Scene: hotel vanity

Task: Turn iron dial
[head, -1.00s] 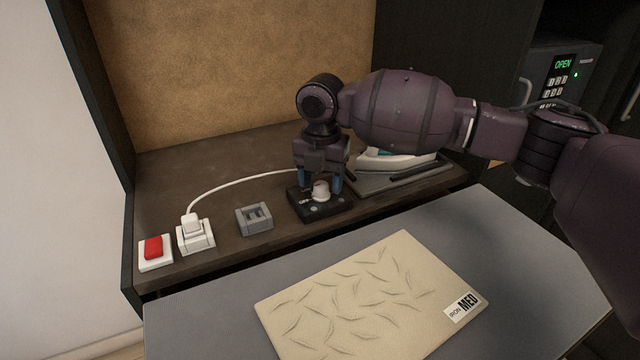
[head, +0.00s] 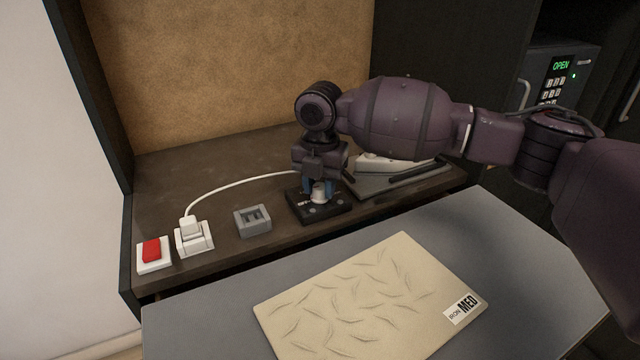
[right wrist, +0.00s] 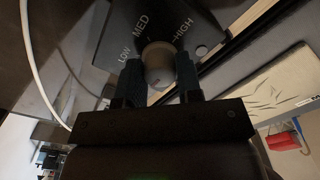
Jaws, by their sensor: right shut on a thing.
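The iron dial is a white knob (head: 319,194) on a black plate (head: 335,211) on the brown shelf. In the right wrist view the knob (right wrist: 158,62) sits in front of LOW, MED and HIGH lettering on the plate (right wrist: 200,22). The iron (head: 392,162) lies behind on a grey rest, partly hidden by my arm. My left gripper is not in view.
A white plug (head: 193,234) with a cord, a red switch (head: 152,250) and a grey block with slots (head: 252,220) stand left of the dial. A beige cloth labelled IRON MED (head: 365,295) lies on the grey board (head: 210,325) in front. A safe (head: 565,75) reads OPEN.

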